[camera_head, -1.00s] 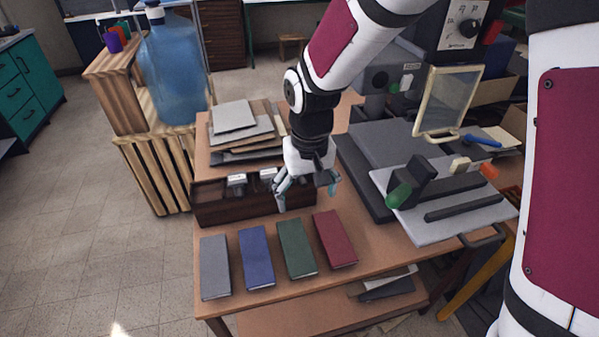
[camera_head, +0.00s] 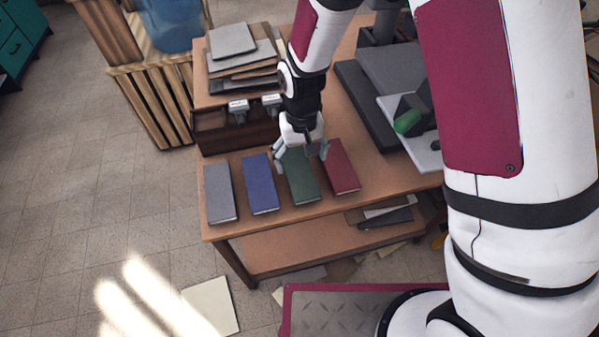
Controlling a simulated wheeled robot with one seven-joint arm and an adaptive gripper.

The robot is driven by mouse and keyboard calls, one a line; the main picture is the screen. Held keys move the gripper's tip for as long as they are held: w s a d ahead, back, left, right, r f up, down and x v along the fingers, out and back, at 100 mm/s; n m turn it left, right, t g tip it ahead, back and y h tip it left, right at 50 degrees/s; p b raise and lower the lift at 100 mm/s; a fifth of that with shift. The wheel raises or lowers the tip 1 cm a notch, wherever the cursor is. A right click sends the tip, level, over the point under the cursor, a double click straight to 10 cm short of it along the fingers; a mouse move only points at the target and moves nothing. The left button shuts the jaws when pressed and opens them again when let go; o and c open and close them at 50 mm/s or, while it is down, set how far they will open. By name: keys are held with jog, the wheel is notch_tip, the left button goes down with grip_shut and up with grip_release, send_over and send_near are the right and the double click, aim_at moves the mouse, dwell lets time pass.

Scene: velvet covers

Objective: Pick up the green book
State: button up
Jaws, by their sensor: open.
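The green book (camera_head: 301,183) lies flat on the wooden table, between the blue book (camera_head: 260,184) and the red book (camera_head: 342,167). My gripper (camera_head: 299,154) is open and points down over the far end of the green book. One finger shows on each side of that end. The gripper hides part of the book's far edge. I cannot tell how high the fingertips are above the book or whether they touch it.
A grey book (camera_head: 219,192) lies left of the blue one. Behind the row stands a dark wooden box (camera_head: 222,138) and a stack of flat boards (camera_head: 232,40). A dark grey slab (camera_head: 363,108) lies to the right. The table's front strip (camera_head: 330,205) is clear.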

aim_at(299, 172)
jog(key=f, duration=0.5)
jog(key=shift+a, duration=0.25)
jog(key=c, duration=1.3)
